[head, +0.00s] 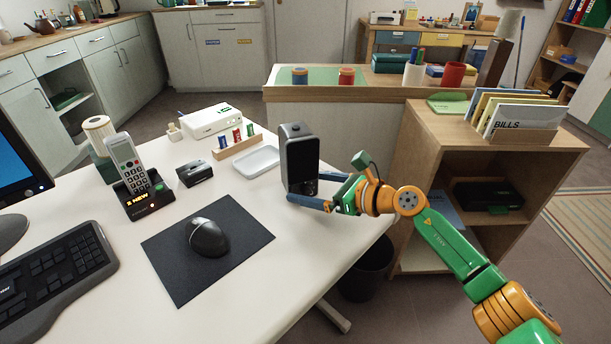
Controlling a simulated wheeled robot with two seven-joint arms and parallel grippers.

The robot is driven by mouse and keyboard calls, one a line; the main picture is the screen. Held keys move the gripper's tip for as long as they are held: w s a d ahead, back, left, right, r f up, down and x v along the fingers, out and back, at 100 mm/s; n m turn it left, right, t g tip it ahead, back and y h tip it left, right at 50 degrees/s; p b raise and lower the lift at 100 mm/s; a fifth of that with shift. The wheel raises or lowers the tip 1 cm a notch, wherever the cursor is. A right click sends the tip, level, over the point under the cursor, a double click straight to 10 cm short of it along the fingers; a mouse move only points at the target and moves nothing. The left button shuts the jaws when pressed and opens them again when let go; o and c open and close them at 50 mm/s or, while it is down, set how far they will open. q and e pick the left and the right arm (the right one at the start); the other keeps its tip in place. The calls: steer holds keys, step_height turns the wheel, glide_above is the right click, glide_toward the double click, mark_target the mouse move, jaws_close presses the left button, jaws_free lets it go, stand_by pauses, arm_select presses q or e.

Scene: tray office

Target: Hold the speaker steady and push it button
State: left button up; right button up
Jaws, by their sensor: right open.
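The speaker (302,160) is a dark upright box near the right edge of the white desk. A small raised round part, perhaps its button, shows on its top (293,127). My right gripper (318,190) is open at the lower part of the speaker, coming from the right. One blue finger lies across the front of the speaker's base; the other shows to its right and is partly hidden. I cannot tell whether the fingers touch it. My left gripper is out of view.
A wooden shelf unit (545,150) stands right of the desk.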

steer(key=shift+w, duration=0.1)
steer(key=c, duration=0.8)
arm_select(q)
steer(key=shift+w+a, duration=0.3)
arm_select(e)
steer(key=shift+a, duration=0.1)
steer(key=shift+c, duration=1.3)
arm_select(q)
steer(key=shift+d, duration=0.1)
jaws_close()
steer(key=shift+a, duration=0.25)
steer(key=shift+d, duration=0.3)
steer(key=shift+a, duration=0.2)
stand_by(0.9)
